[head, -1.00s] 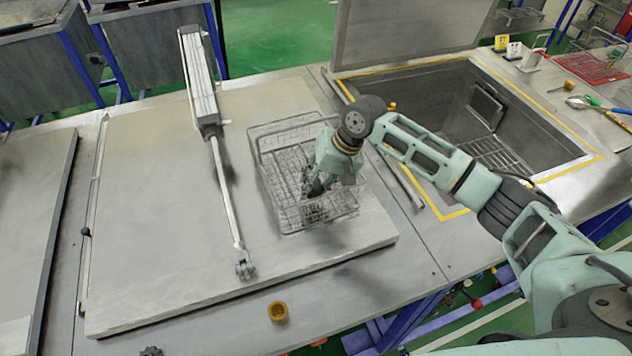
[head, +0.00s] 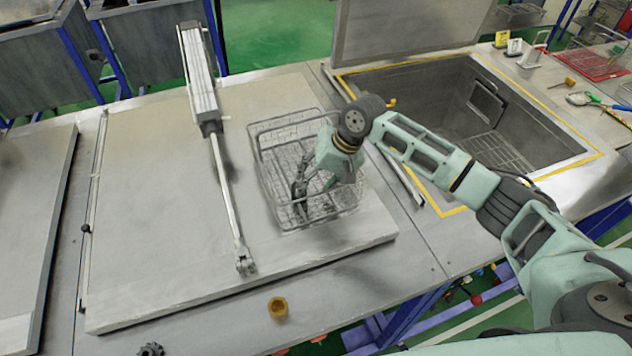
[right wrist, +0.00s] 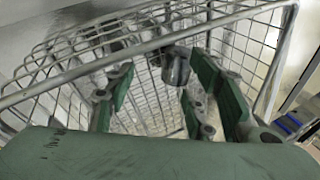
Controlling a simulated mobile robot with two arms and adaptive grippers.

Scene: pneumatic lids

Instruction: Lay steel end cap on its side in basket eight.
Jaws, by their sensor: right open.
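The wire basket (head: 262,160) stands on the grey lid of the bench; I can read no number on it. My right gripper (head: 312,198) reaches down into the basket with its fingers spread. In the right wrist view, the gripper (right wrist: 158,100) has green fingers apart, with the basket's wire mesh behind and below them. A small grey rounded metal piece, apparently the steel end cap (right wrist: 176,68), shows between the fingers near the mesh. Its exact pose is unclear, and I cannot pick it out in the head view. My left gripper is out of view.
A pneumatic cylinder (head: 200,85) with its rod lies across the lid, left of the basket. An open sunken tank (head: 450,100) is to the right. A yellow-brown fitting (head: 278,307) and a dark toothed piece (head: 151,349) are near the front edge.

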